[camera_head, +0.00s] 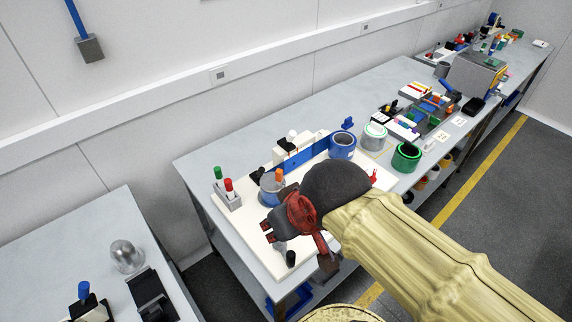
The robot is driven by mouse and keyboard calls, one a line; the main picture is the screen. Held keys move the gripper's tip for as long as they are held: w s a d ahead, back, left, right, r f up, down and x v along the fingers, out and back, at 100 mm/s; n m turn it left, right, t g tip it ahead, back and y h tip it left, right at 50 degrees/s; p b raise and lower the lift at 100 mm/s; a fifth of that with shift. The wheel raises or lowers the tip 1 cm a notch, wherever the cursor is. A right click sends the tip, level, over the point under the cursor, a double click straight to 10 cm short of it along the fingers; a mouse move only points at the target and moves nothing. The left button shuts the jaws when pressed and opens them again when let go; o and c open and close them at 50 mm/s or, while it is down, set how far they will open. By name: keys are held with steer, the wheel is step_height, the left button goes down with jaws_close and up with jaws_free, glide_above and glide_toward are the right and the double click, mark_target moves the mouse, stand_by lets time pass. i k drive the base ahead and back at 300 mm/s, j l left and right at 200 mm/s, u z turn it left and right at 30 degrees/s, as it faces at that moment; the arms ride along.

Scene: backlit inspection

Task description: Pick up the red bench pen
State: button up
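A small grey block holder (229,202) stands at the left end of the white board on the bench. A red-topped pen (229,187) stands upright in it, in front of a green-topped one (218,174). The lower part of the red pen is hidden in the holder. My gripper (268,231), dark with red parts, is above the board, to the right of and nearer than the holder. Its two fingertips look a little apart, with nothing seen between them. It does not touch the red pen.
A blue-grey cup (271,190) with an orange-topped item stands between the holder and my arm. A dark-topped upright item (291,258) is near the board's front edge. Blue (342,146), white (374,137) and green (406,157) tins stand rightward. Bare bench lies behind the holder.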

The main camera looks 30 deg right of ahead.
mark_target(228, 181)
steer(key=l+u, duration=0.4)
steer(key=l, duration=0.7)
steer(key=i+l+u, duration=0.1)
steer(key=l, duration=0.15)
steer(key=l+u, duration=0.1)
steer(key=l, duration=0.15)
steer(key=i, duration=0.05)
